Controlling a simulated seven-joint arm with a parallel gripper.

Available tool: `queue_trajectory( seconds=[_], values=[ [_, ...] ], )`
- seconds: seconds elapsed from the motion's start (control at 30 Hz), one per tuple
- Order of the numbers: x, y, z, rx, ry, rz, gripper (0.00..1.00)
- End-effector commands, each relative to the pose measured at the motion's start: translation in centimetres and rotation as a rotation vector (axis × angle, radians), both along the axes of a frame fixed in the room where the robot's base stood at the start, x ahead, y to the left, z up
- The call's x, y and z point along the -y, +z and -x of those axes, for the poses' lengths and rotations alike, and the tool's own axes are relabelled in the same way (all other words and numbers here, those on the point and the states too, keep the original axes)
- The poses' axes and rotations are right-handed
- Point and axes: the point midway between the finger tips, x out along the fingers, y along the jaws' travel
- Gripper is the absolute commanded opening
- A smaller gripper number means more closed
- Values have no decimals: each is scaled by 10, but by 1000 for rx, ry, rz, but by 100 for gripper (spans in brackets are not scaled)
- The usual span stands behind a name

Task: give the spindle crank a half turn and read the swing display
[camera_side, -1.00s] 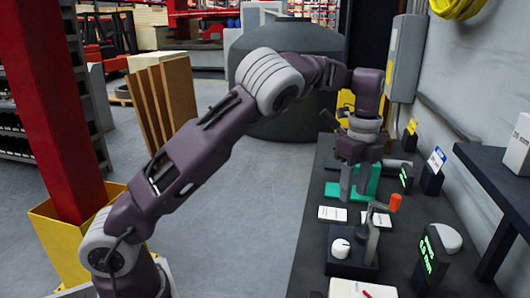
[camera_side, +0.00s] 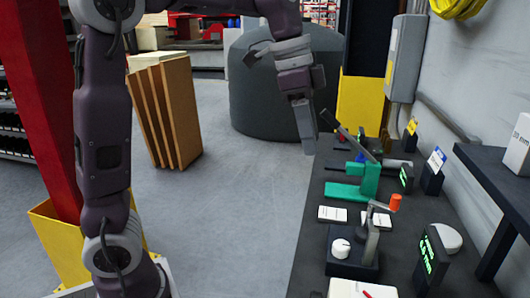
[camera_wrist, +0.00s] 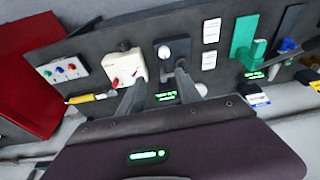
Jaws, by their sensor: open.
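The spindle crank (camera_side: 372,240), a grey upright arm with an orange knob (camera_side: 395,203), stands on a black base with a white dial (camera_side: 340,248). In the wrist view the dark crank arm (camera_wrist: 186,80) is partly behind a finger. A small black display (camera_side: 430,260) with green figures stands to its right; the figures are too small to read, and I cannot tell if it is the swing display. My gripper (camera_side: 306,140) is open and empty, raised over the bench's left edge, apart from the crank. Its spread fingers also show in the wrist view (camera_wrist: 160,98).
A green fixture (camera_side: 362,182) with a dark slanted lever stands behind the crank, with another display (camera_side: 405,178) beside it. White cards (camera_side: 332,213) lie between. A white box (camera_side: 360,289) is at the front. A dark shelf (camera_side: 490,170) overhangs the right side.

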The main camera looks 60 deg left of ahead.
Motion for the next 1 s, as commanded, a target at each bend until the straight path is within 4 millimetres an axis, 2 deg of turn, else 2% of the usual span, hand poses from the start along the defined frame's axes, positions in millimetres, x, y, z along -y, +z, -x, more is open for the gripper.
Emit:
queue_trajectory(
  seconds=[0.03,0.2,0.4,0.6,1.0],
  values=[
    [1,3,14,9,41,14,41],
    [8,3,56,32,199,51,41],
    [14,-3,93,56,326,72,41],
    [16,-7,106,66,373,79,41],
    [16,-8,106,64,374,79,41]
  ],
)
